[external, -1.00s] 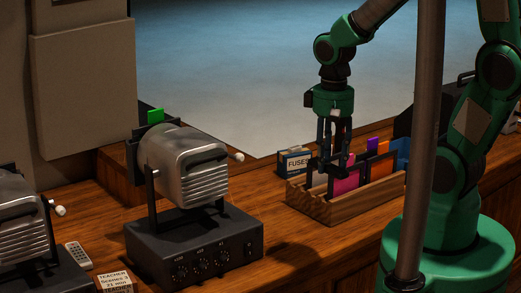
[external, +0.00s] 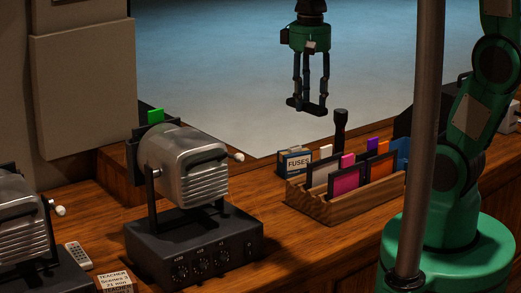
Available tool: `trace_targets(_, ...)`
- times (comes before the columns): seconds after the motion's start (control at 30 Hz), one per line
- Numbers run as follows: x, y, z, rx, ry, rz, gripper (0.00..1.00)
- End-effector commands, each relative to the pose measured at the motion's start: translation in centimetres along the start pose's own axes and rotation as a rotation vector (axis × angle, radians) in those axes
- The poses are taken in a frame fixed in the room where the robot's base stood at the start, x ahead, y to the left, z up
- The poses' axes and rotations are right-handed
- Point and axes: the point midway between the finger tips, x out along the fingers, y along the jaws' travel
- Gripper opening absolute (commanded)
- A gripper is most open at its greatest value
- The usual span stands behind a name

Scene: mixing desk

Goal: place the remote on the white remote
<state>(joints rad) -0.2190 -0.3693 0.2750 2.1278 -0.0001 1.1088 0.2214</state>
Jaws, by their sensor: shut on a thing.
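My gripper (external: 308,103) is raised in the air over the pale floor beyond the desk, above and to the left of the flashlight. Its fingers point down and are shut on a small dark object (external: 307,107) at the tips. The object is too dark and small for me to tell if it is the remote. A white remote (external: 77,256) with small buttons lies flat on the wooden desk at the lower left, far from my gripper. No other remote shows clearly.
A grey spotlight on a black control box (external: 195,250) stands between my gripper and the white remote. A wooden rack (external: 330,209) holds several coloured cards. A fuses box (external: 295,161) and a black flashlight (external: 340,133) stand behind it. A labelled box (external: 115,283) sits near the white remote.

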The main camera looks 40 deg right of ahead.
Motion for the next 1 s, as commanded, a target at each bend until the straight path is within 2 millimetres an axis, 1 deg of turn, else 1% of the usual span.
trace_targets(0.03,-0.5,-0.7,-1.0,-0.002,0.000,0.000,0.12)
trace_targets(0.1,-1.1,-1.5,-2.3,-0.004,0.000,0.000,0.12)
trace_targets(0.4,-3.2,-5.7,-7.9,-0.003,0.001,0.000,0.12)
trace_targets(0.67,-4.4,-9.7,-12.5,-0.003,0.002,0.000,0.12)
trace_targets(1.0,-5.2,-15.7,-17.9,-0.004,0.001,0.000,0.12)
